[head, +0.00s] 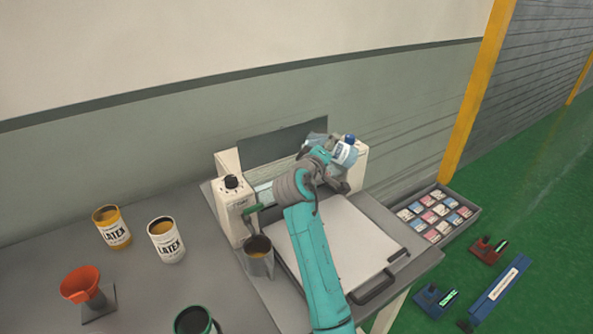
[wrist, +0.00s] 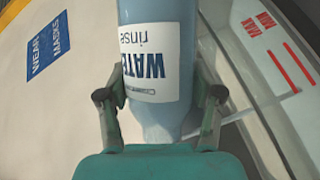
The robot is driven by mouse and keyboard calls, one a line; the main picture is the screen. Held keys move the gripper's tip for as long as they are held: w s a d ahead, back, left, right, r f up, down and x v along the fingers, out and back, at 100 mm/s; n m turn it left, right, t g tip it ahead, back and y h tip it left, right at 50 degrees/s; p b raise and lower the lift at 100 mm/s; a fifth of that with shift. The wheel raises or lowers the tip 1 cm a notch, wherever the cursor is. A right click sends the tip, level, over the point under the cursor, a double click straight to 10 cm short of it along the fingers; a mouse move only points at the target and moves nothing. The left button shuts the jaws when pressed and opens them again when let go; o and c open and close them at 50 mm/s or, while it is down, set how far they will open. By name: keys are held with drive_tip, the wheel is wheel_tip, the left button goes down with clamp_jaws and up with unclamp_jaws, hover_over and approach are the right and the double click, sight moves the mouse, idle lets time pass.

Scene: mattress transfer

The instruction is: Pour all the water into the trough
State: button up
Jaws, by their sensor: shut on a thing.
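A pale blue water bottle (head: 343,153) with a white label is held high over the right part of the machine at the back. In the wrist view the bottle (wrist: 158,110) shows its "WATER rinse" label upside down. My gripper (head: 335,168) is shut on the bottle, with a finger on each side in the wrist view (wrist: 160,95). The bottle looks tilted; its mouth and any water flow cannot be made out. The trough (head: 264,188) runs between the machine's end housings, partly hidden by my arm. Its wall with red MAX and MIN marks shows beside the bottle (wrist: 250,45).
A metal cup (head: 258,262) of brown liquid stands left of the white plate (head: 355,240). Yellow (head: 113,232) and white (head: 167,246) latex cans, an orange funnel (head: 82,283) and a green-rimmed can (head: 193,322) stand left. A card tray (head: 465,222) lies right.

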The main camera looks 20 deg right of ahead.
drive_tip(key=shift+r+n, duration=0.2)
drive_tip(key=shift+n, duration=0.4)
idle(1.1)
drive_tip(key=shift+w+a+f+n+t+h, duration=0.2)
drive_tip(key=shift+a+f+n+t+h, duration=0.15)
drive_tip(key=shift+a+n+h, duration=0.35)
idle(1.7)
drive_tip(key=shift+r+n+t+p, duration=0.3)
drive_tip(key=shift+r+n, duration=0.25)
drive_tip(key=shift+n, duration=0.35)
idle(1.6)
drive_tip(key=shift+a+f+n+t, duration=0.1)
drive_tip(key=shift+f+n+t, duration=0.15)
drive_tip(key=shift+n, duration=0.25)
idle(0.9)
